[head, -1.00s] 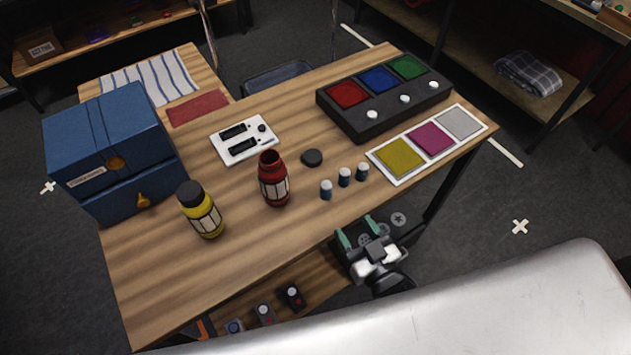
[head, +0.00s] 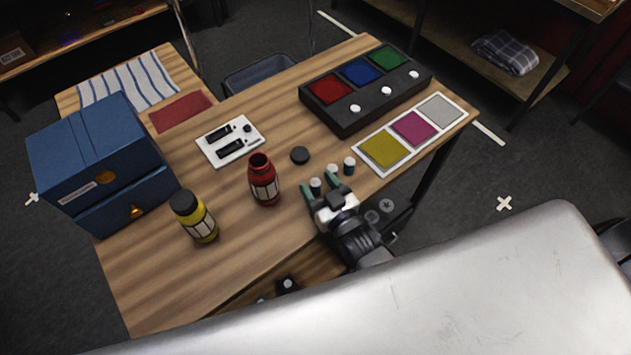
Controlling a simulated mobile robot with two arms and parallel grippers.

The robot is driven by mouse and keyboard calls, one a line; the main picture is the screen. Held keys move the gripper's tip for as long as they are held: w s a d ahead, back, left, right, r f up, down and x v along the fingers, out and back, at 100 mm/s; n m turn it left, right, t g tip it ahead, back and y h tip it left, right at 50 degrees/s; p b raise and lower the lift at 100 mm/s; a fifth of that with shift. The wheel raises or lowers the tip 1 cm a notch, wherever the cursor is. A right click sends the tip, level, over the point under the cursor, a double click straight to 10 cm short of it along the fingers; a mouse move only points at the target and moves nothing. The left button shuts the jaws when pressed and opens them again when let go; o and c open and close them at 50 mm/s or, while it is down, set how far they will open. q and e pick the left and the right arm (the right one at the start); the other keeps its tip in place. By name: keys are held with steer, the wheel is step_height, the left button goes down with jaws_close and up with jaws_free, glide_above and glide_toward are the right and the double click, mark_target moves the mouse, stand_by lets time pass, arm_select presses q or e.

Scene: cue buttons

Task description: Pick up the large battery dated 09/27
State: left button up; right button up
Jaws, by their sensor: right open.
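Three small upright batteries with pale tops and dark blue bodies stand in a row near the table's front edge: a left one (head: 316,185), a middle one (head: 332,170) and a right one (head: 349,166). Their dates cannot be read, and I cannot tell which is the large one. My right gripper (head: 320,188) is open at the row's near side, its teal fingers on either side of the left battery in the picture. It partly hides the left and middle batteries; contact cannot be told. My left gripper is not in view.
An open red bottle (head: 264,183) stands just left of the batteries, with a black cap (head: 299,155) behind. A yellow bottle (head: 197,219), blue drawer box (head: 92,160), white two-slot plate (head: 211,150), black button box (head: 345,122) and colour-patch card (head: 363,170) surround them. The front left tabletop is clear.

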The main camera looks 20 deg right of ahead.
steer(key=shift+w+a, duration=0.25)
steer(key=shift+w, duration=0.4)
steer(key=c, duration=1)
steer(key=shift+c, duration=0.2)
